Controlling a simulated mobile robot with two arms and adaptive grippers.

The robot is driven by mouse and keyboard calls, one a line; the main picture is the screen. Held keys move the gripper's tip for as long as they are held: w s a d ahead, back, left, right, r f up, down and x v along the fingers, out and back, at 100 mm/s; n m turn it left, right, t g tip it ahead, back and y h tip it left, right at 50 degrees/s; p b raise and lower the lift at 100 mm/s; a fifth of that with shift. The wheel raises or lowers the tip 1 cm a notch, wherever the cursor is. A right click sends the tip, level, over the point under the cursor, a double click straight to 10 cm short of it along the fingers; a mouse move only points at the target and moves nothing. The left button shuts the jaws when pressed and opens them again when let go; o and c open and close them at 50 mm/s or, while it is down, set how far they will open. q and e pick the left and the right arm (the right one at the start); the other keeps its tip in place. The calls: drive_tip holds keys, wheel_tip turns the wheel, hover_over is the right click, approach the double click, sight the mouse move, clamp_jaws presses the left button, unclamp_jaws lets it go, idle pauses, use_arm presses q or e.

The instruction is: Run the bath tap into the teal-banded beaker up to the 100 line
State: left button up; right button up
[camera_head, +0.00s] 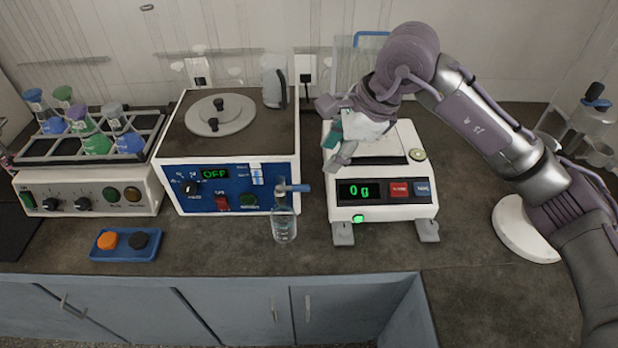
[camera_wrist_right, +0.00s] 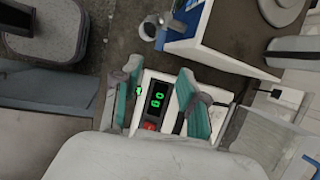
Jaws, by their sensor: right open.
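A small clear glass beaker (camera_head: 284,226) stands upright on the bench, right below the tap (camera_head: 291,188) on the front of the blue-fronted bath (camera_head: 270,172). I cannot make out a teal band or the 100 line at this size, nor tell its fill level. The bath display reads OFF. The beaker (camera_wrist_right: 148,30) and tap (camera_wrist_right: 178,25) also show at the top of the right wrist view. My right gripper (camera_head: 338,140) is open and empty above the balance; its teal-padded fingers (camera_wrist_right: 157,85) are apart in the wrist view. My left gripper is not in view.
The balance (camera_head: 385,215), reading 0 g, stands right of the bath. A flask shaker (camera_head: 90,195) holds several flasks at left. A blue tray (camera_head: 125,246) with orange and black pieces lies in front. A white round base (camera_head: 522,232) is at right. Bench front is mostly clear.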

sight(305, 186)
drive_tip(key=p+x, duration=0.2)
drive_tip(key=x, duration=0.8)
drive_tip(key=shift+a+f, duration=0.25)
drive_tip(key=shift+f, duration=0.05)
drive_tip(key=shift+w+a+f, duration=0.1)
drive_tip(key=shift+a+f, duration=0.05)
drive_tip(key=shift+f, duration=0.25)
drive_tip(key=shift+c, duration=0.3)
clamp_jaws()
